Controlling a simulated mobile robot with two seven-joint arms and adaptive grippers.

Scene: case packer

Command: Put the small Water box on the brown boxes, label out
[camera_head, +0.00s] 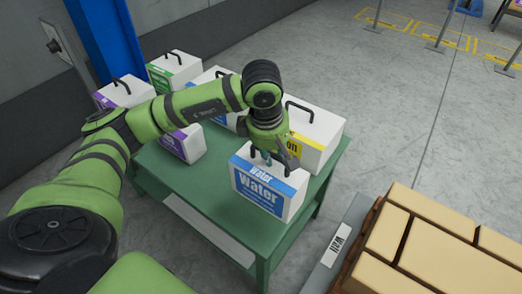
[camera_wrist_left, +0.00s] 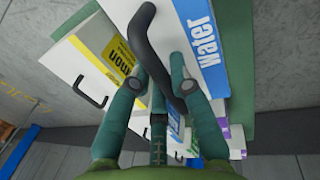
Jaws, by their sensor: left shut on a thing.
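The small white Water box (camera_head: 270,196), with a blue label on its front and top, is at the front right corner of the green table (camera_head: 208,200). Its label faces the front of the table. My left gripper (camera_head: 263,158) is above it, shut on its black handle. The left wrist view shows the fingers (camera_wrist_left: 165,80) around the handle (camera_wrist_left: 150,45), with the Water box (camera_wrist_left: 205,45) beyond. I cannot tell whether the box still touches the table. The brown boxes (camera_head: 430,245) are stacked to the right, apart from the table. My right gripper is not in view.
A yellow-labelled white box (camera_head: 318,130) stands close behind the Water box. Green-labelled (camera_head: 175,68) and purple-labelled (camera_head: 125,92) boxes stand further left. Open floor lies between table and stack.

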